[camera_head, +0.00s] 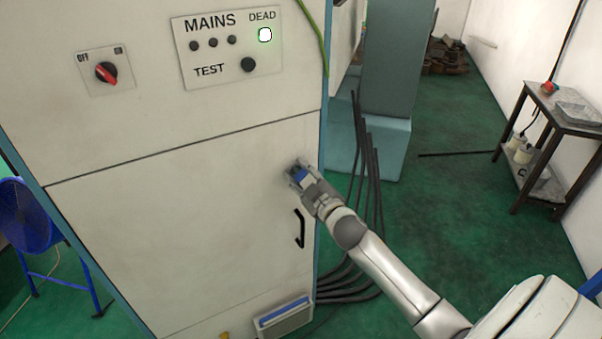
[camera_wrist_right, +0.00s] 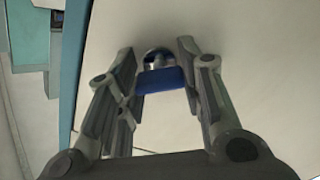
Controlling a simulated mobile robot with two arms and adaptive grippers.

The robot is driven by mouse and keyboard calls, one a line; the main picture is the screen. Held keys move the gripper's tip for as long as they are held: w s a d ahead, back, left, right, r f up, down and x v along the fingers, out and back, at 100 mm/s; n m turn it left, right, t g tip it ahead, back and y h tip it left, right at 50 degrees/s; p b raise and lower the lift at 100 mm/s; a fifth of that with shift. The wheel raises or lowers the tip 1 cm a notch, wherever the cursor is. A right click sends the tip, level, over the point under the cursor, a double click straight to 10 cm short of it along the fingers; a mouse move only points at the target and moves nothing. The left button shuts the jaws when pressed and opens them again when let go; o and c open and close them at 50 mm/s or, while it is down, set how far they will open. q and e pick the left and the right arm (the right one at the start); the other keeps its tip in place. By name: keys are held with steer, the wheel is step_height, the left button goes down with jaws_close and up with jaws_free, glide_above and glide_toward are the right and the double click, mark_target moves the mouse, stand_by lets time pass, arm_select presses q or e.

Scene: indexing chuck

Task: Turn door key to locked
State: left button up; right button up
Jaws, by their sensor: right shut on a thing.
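The door key has a blue head (camera_wrist_right: 160,79) and sits in a round metal lock (camera_wrist_right: 157,56) on the cabinet door, seen in the right wrist view. In the head view a bit of the blue key head (camera_head: 301,175) shows at my right gripper, above the black door handle (camera_head: 300,229). My right gripper (camera_head: 297,172) is shut on the key head, with one finger on each side of it in the right wrist view (camera_wrist_right: 160,72). The gripper covers the lock in the head view. My left gripper is not in view.
The cabinet door (camera_head: 180,230) is closed. Above it are a red rotary switch (camera_head: 106,72) and a MAINS panel (camera_head: 225,45) with a lit DEAD lamp (camera_head: 265,35). Black cables (camera_head: 366,165) run beside the cabinet. A blue fan (camera_head: 28,215) stands left, a side table (camera_head: 560,110) right.

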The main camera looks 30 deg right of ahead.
steer(key=n, duration=0.5)
steer(key=shift+n, duration=0.4)
steer(key=n, duration=0.4)
steer(key=shift+f+n+p, duration=0.1)
steer(key=shift+n+p, duration=0.2)
steer(key=shift+n, duration=0.1)
steer(key=o, duration=1)
steer(key=shift+o, duration=0.2)
steer(key=s+a, duration=0.1)
steer(key=s, duration=1.1)
